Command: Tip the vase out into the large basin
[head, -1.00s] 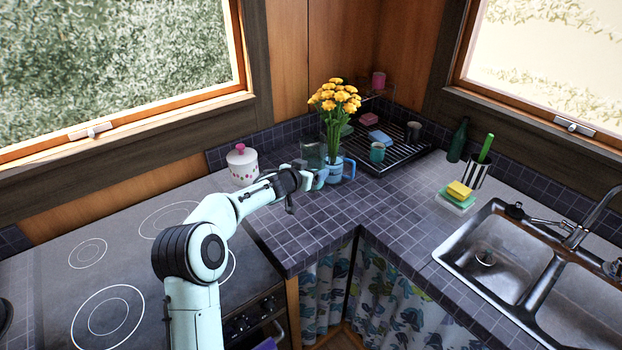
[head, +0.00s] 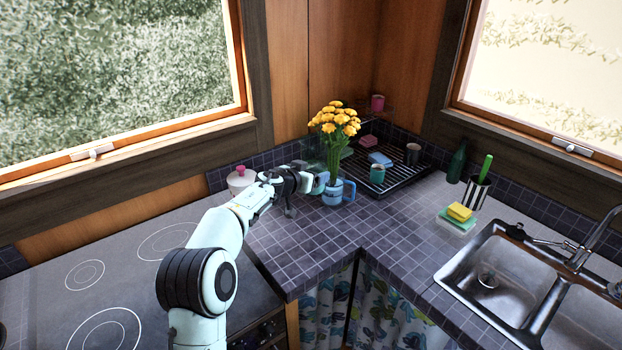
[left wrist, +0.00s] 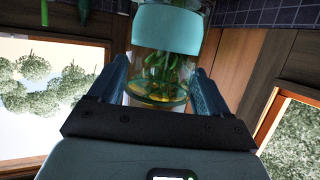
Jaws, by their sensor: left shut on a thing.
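A clear glass vase (head: 312,152) is in my left gripper (head: 318,182), over the back of the tiled counter. In the left wrist view the glass (left wrist: 160,92) sits between the two fingers. The large basin seems to be the left bowl (head: 488,265) of the steel sink at right. My right gripper is not in view.
A dish rack (head: 400,168) with cups stands in the back corner. A lidded pot (head: 240,180) is left of my gripper. The front counter is clear.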

